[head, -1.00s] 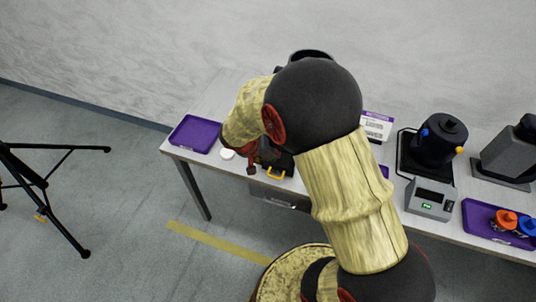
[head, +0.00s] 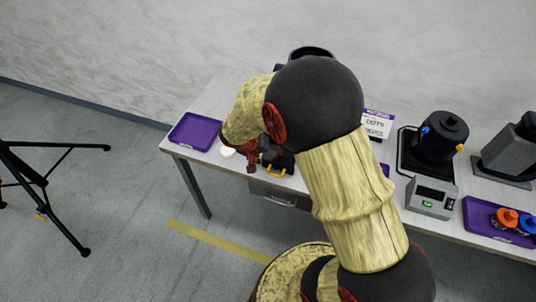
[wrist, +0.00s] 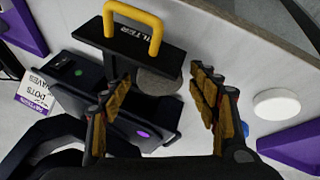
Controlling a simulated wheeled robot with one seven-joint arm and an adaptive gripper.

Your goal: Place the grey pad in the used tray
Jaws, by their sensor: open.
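The grey pad (wrist: 158,82) is a round grey disc. In the wrist view it lies at the edge of a black filter holder with a yellow handle (wrist: 152,22), between my fingers as seen from the wrist. My gripper (wrist: 164,92) is open, one finger on each side of the pad; I cannot tell whether either touches it. In the head view my arm hides the pad. A purple tray (head: 195,131) lies at the table's left end, and a purple tray (wrist: 292,150) also shows at the wrist view's right edge. I see no label naming the used tray.
A white disc (wrist: 277,104) lies on the table near the tray. A sign (head: 376,123), a black pot on a stand (head: 440,138), a grey meter (head: 432,197) and a purple tray with coloured knobs (head: 478,214) stand to the right. A tripod (head: 40,180) is on the floor.

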